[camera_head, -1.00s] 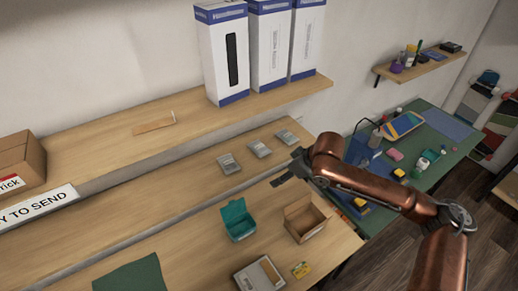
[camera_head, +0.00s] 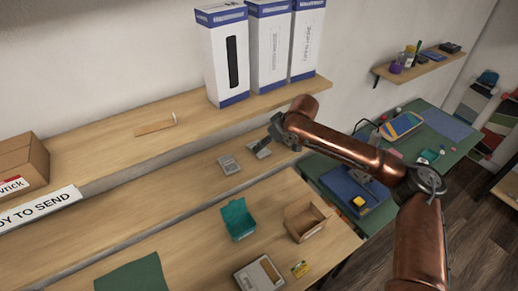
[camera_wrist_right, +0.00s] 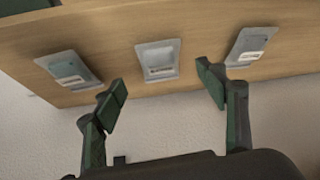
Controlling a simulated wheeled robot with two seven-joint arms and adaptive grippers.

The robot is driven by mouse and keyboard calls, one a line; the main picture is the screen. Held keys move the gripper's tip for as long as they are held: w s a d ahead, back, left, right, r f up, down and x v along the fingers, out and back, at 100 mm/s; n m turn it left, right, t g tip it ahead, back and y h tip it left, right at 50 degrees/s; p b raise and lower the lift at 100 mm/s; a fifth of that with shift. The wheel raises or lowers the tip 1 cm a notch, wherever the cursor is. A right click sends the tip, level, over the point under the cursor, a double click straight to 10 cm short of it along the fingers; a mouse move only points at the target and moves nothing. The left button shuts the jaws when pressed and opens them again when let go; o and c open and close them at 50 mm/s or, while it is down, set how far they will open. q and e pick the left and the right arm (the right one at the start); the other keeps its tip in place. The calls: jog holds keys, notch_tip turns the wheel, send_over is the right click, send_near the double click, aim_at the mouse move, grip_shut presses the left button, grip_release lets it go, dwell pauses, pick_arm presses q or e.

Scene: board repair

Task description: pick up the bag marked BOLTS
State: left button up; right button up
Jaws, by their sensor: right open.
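Three small grey bags with white labels lie in a row on the lower shelf; the lettering is too small to read, so I cannot tell which is marked BOLTS. In the head view the left bag (camera_head: 228,164) is clear, the middle one is partly covered by my right gripper (camera_head: 262,146), and the third is hidden by my arm. The right wrist view shows the left-hand bag (camera_wrist_right: 68,69), middle bag (camera_wrist_right: 158,60) and right-hand bag (camera_wrist_right: 250,45). My right gripper (camera_wrist_right: 162,82) is open and empty, its fingers either side of the middle bag's line, apart from it. My left gripper is out of view.
An upper shelf (camera_head: 100,140) with tall white boxes (camera_head: 222,60) runs behind the bags. A teal box (camera_head: 238,220) and an open cardboard box (camera_head: 306,218) stand in front. A green workbench (camera_head: 450,150) is at the right.

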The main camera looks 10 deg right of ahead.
aim_at(265, 152)
jog(key=shift+x, duration=2.65)
jog(key=shift+r, duration=0.15)
jog(key=shift+c, duration=1)
jog(key=c, duration=1.1)
